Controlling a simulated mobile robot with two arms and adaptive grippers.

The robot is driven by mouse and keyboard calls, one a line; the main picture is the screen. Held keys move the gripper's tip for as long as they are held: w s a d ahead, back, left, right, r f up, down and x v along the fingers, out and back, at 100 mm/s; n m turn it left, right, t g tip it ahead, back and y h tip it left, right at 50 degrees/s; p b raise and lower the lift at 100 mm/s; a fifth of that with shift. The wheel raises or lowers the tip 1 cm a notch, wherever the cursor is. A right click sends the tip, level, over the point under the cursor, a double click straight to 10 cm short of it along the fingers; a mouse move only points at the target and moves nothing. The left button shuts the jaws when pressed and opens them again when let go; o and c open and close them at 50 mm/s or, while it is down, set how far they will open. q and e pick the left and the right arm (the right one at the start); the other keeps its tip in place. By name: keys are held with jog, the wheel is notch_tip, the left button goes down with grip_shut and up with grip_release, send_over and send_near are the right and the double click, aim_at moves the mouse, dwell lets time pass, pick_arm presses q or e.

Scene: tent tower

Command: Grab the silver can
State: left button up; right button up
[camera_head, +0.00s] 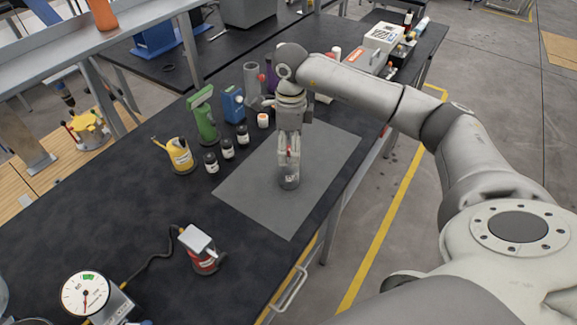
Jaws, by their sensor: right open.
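A small silver-grey can (289,182) stands upright on the grey mat (252,192) on the black workbench. My right gripper (289,162) points down directly over it, with its fingers at the can's upper part. The gripper is open, and its fingers hide the top of the can. I cannot tell whether the fingers touch it. My left gripper is not in view.
The mat around the can is clear.

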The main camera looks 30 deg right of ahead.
aim_at(289, 160)
jog(key=shift+f, duration=0.75)
jog(key=shift+f+p, duration=0.25)
jog(key=shift+p, duration=0.15)
notch_tip(289, 160, down, 3)
jog(key=shift+w+a+f+p, duration=0.15)
jog(key=shift+f+p, duration=0.05)
jog(key=shift+p, duration=0.8)
jog(key=shift+f, duration=0.7)
jog(key=shift+w+r, duration=0.1)
jog(key=c, duration=1.5)
